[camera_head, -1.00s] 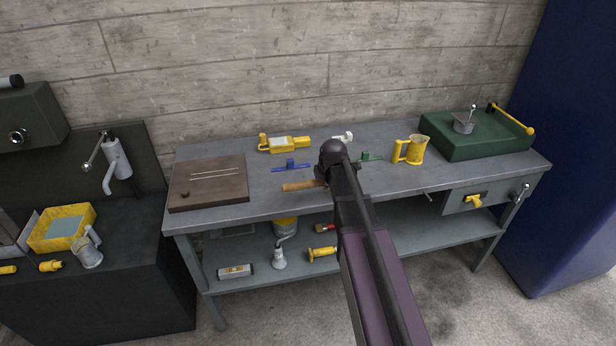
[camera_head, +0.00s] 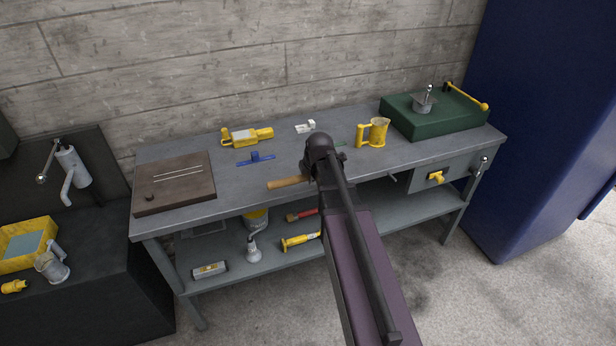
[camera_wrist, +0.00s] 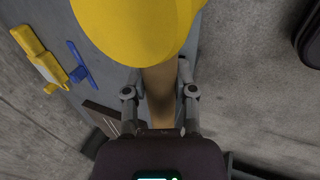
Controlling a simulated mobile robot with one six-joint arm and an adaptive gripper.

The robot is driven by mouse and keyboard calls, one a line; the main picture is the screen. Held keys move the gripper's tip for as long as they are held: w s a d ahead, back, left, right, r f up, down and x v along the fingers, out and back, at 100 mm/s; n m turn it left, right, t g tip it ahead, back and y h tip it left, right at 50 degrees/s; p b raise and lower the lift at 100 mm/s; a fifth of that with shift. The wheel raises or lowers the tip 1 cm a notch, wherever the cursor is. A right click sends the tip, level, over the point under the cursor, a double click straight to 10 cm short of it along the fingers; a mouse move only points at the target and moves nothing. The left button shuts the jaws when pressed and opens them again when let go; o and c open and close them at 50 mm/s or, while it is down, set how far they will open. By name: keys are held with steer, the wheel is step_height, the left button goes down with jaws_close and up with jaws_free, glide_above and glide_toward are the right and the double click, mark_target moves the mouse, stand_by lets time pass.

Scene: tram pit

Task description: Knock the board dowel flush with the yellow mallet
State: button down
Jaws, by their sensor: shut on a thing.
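My gripper (camera_wrist: 158,88) is shut on the wooden handle (camera_wrist: 159,102) of the yellow mallet. In the wrist view the mallet's large yellow head (camera_wrist: 138,28) lies beyond the fingers. In the head view the handle's end (camera_head: 287,182) sticks out left of my gripper, above the bench's front edge; my arm hides the mallet head. The brown board (camera_head: 190,172) lies flat at the bench's left end, well left of my gripper. A small dark round peg, apparently the dowel (camera_head: 150,197), stands up near its front left corner. Two pale lines cross the board.
The grey bench (camera_head: 230,205) also holds a yellow device (camera_head: 246,136), a blue tool (camera_head: 255,158), a yellow mug (camera_head: 374,132) and a green case (camera_head: 430,118). Several items lie on the lower shelf. The bench top is clear between the board and the handle.

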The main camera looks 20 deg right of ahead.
steer(key=c, duration=1)
jaws_free()
jaws_close()
steer(key=shift+d, duration=0.1)
